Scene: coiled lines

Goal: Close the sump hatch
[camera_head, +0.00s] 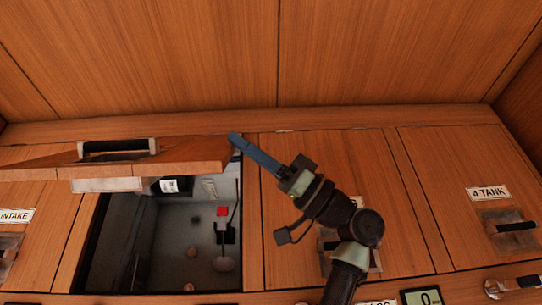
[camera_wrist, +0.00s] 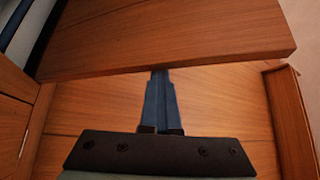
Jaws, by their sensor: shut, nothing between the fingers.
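The open hatch lid (camera_head: 190,160), wood-grained, is raised over a grey compartment (camera_head: 150,235) in the head view. It carries a dark handle (camera_head: 118,146) and a pale label plate (camera_head: 105,184) that I cannot read. My gripper (camera_head: 236,138) is shut and empty, its blue fingers beside the lid's right end. In the wrist view the lid (camera_wrist: 180,35) crosses the top, and the fingertips of my gripper (camera_wrist: 160,72) meet its edge in the picture. I cannot tell whether they touch it.
Inside the compartment are a red block (camera_head: 223,211), a float-like piece (camera_head: 223,264) and a dark cable. Closed panels lie either side, with an INTAKE label (camera_head: 16,215) at left and a 4 TANK label (camera_head: 488,193) at right. A wooden wall rises behind.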

